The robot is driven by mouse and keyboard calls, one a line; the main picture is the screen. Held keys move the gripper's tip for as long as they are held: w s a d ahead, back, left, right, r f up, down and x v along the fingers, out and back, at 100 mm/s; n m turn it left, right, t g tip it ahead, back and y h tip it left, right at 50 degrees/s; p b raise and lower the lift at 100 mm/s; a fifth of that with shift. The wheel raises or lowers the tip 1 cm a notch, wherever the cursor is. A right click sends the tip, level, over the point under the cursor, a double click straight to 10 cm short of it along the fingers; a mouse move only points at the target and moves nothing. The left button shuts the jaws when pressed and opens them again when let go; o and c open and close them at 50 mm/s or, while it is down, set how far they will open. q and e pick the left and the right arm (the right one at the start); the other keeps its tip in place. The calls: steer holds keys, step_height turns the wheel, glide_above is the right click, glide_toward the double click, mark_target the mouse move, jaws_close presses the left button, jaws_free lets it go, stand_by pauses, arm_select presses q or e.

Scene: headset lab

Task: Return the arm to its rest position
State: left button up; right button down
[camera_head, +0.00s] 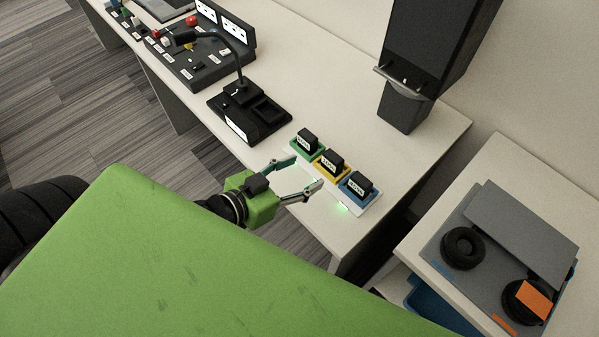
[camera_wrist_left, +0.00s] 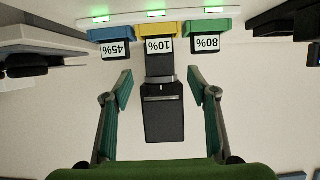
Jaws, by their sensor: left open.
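My left gripper (camera_head: 309,172) is open at the near edge of the table, in front of a row of three docks. The docks are green (camera_head: 294,147), yellow (camera_head: 317,165) and blue (camera_head: 346,190), each with a labelled black block. In the wrist view the upside-down labels read 45% on blue (camera_wrist_left: 115,48), 10% on yellow (camera_wrist_left: 159,46) and 80% on green (camera_wrist_left: 206,44). My right gripper is not in view.
A black stand with a bent neck (camera_head: 240,95) is left of the docks. A control panel (camera_head: 195,60) lies further left. A tall black device (camera_head: 405,105) stands behind. Headphones on a grey board (camera_head: 500,245) lie on the right table. Green light glows beside the blue dock.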

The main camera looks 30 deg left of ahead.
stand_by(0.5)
arm_select(q)
steer(key=s+a+f+n+g+y, duration=0.2)
steer(key=s+f+g+y, duration=0.2)
steer(key=s+f+g, duration=0.7)
steer(key=s+f, duration=0.2)
steer(key=f, duration=0.9)
steer(key=s+f, duration=0.2)
steer(key=f, duration=1)
steer(key=s+a+f, duration=0.2)
steer(key=s+f, duration=1.5)
steer(key=shift+s+a+g+y, duration=0.25)
steer(key=shift+a+g+y, duration=0.05)
steer(key=shift+a+g, duration=0.1)
